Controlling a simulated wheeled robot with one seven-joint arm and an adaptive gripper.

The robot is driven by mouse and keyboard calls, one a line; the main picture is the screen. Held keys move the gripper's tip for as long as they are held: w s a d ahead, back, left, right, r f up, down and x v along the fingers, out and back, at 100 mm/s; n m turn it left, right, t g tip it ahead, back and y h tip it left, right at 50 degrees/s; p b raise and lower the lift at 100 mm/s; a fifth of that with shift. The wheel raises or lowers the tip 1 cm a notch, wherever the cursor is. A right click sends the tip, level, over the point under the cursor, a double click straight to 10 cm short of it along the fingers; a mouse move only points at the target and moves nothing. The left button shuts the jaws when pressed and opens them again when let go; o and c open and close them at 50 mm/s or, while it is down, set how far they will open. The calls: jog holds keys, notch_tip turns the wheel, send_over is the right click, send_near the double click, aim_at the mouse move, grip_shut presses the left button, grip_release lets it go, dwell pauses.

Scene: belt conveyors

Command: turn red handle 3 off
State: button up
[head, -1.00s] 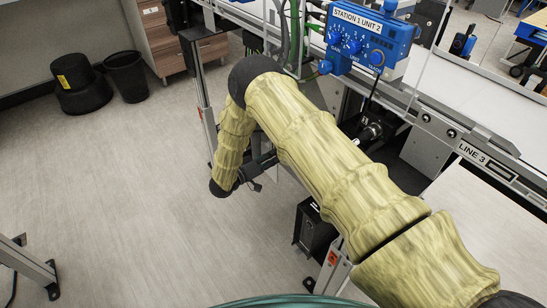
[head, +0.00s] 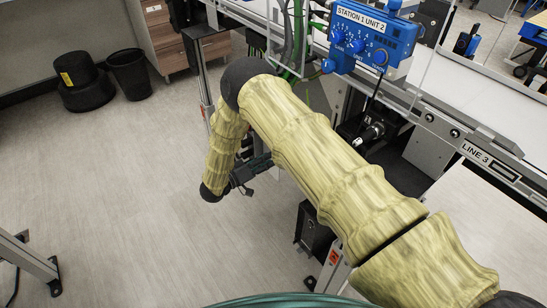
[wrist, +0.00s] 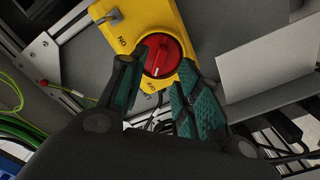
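A red rotary handle (wrist: 159,54) sits on a yellow switch box (wrist: 128,18) in the wrist view. An ON label shows left of it and an OFF label below it. I cannot tell for sure which label the handle points to. My gripper (wrist: 155,68) is open, its teal-padded fingers apart on either side of the handle's lower part in the picture. No contact can be made out. In the head view my gripper (head: 246,178) hangs below the conveyor at the end of my yellow-sleeved arm. The handle is not visible in the head view.
A blue control box (head: 372,38) marked STATION 1 UNIT 2 is on the conveyor frame. A LINE 3 label (head: 489,159) is on the rail at right. Cables hang near the arm, and a green cable (wrist: 12,98) is left in the wrist view. Open floor lies left.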

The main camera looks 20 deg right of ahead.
jog(key=v, duration=0.7)
jog(key=shift+s+a, duration=0.15)
jog(key=shift+a, duration=0.2)
